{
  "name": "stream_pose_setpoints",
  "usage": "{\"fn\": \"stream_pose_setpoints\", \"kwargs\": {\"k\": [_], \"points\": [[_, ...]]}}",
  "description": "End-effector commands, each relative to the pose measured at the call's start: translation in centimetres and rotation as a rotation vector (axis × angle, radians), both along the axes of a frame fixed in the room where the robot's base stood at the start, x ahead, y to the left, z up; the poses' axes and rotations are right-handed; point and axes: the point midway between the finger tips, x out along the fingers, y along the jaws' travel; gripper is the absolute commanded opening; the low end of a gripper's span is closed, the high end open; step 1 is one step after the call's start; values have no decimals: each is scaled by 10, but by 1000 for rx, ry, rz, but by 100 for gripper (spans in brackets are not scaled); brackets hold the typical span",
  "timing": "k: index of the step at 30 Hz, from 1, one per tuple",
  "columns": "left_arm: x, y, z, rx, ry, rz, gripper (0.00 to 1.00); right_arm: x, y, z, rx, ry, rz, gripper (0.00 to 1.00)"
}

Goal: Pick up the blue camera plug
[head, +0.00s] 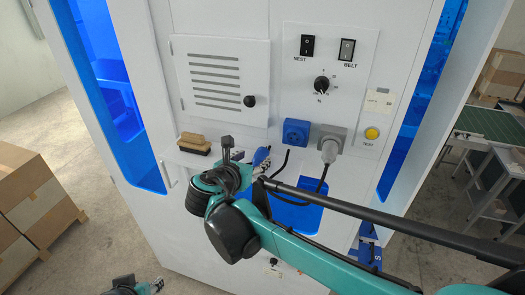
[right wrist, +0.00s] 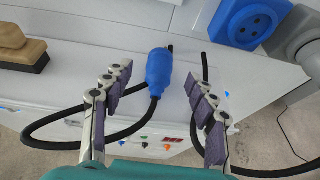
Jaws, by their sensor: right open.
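The blue camera plug (right wrist: 158,72) lies on the narrow white ledge in the right wrist view, with a black cable running from its lower end. My right gripper (right wrist: 158,84) is open, with one finger to each side of the plug and a gap on both sides. In the head view my right gripper (head: 245,155) is at the machine front below the blue socket (head: 296,132); I cannot clearly make out the plug there. My left gripper (head: 140,287) shows only partly at the bottom edge, and its jaws are unclear.
A wooden brush (head: 194,143) sits on the ledge left of my right gripper. A grey plug (head: 329,149) is in a grey socket to the right. A vented door (head: 222,80) and a switch panel (head: 331,65) are above.

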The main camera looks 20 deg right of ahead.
Motion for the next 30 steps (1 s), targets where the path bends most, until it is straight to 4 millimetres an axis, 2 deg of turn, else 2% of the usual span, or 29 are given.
{"fn": "stream_pose_setpoints", "kwargs": {"k": [14, 23, 29, 30], "points": [[0, 0, 15, 0, 0, 0, 40, 44, -35, -31, 3, -1, -3, 58], [0, 0, 15, 0, 0, 0, 40, 49, -38, -35, 3, -1, -1, 58], [0, 0, 15, 0, 0, 0, 40, 49, -38, -35, 3, -1, -1, 8], [0, 0, 15, 0, 0, 0, 40, 49, -38, -35, 3, -1, -1, 4]]}}
